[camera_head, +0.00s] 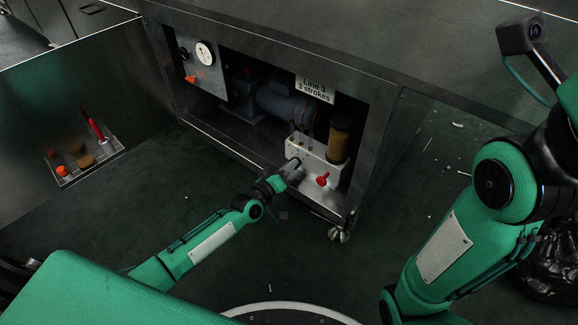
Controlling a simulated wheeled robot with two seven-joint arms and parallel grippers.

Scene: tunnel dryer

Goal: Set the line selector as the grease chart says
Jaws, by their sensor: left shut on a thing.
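A red-handled lever (322,180) sits on the block's front, to the right of my left gripper. My left gripper (294,163) is at the block's left front, shut on a small part there that it mostly hides. I cannot tell which part, or the selector's setting. My right arm rises at the right; its gripper is out of view.
A tray (65,184) with a red-handled tool (95,127) is at the left. A caster (338,234) stands under the cabinet corner. Dark floor is open in front.

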